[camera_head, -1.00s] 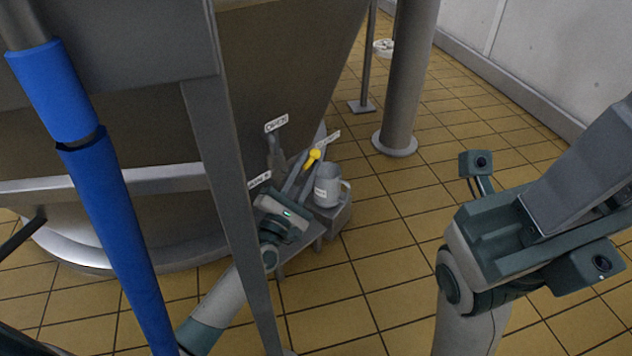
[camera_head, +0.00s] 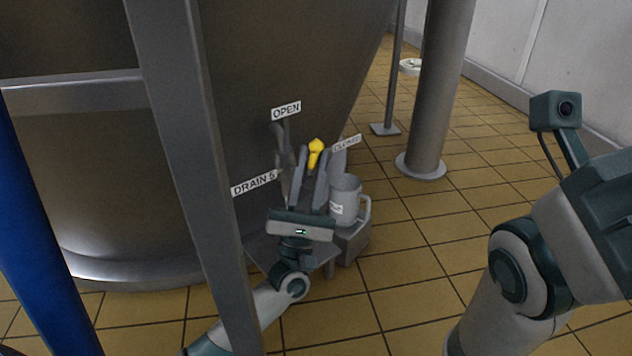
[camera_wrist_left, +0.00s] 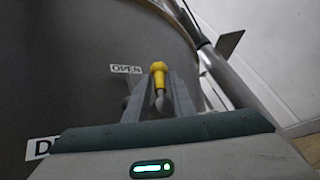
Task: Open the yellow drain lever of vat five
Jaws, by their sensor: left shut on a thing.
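The yellow drain lever (camera_head: 316,148) sticks up between the OPEN sign (camera_head: 286,110) and the CLOSED sign (camera_head: 346,144) on the lower side of the vat (camera_head: 250,60). The DRAIN 5 sign (camera_head: 254,183) is to its lower left. My left gripper (camera_head: 313,165) reaches up from below, shut on the yellow lever, whose knob shows above the fingertips. In the left wrist view the yellow knob (camera_wrist_left: 158,70) stands between the fingers (camera_wrist_left: 160,95), near the OPEN sign (camera_wrist_left: 126,69). My right arm is at the right; its fingers are not seen.
A grey jug (camera_head: 346,202) stands on a small metal stand (camera_head: 352,240) just right of my left gripper. A metal vat leg (camera_head: 185,150) crosses in front at the left. A grey column (camera_head: 432,90) stands behind.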

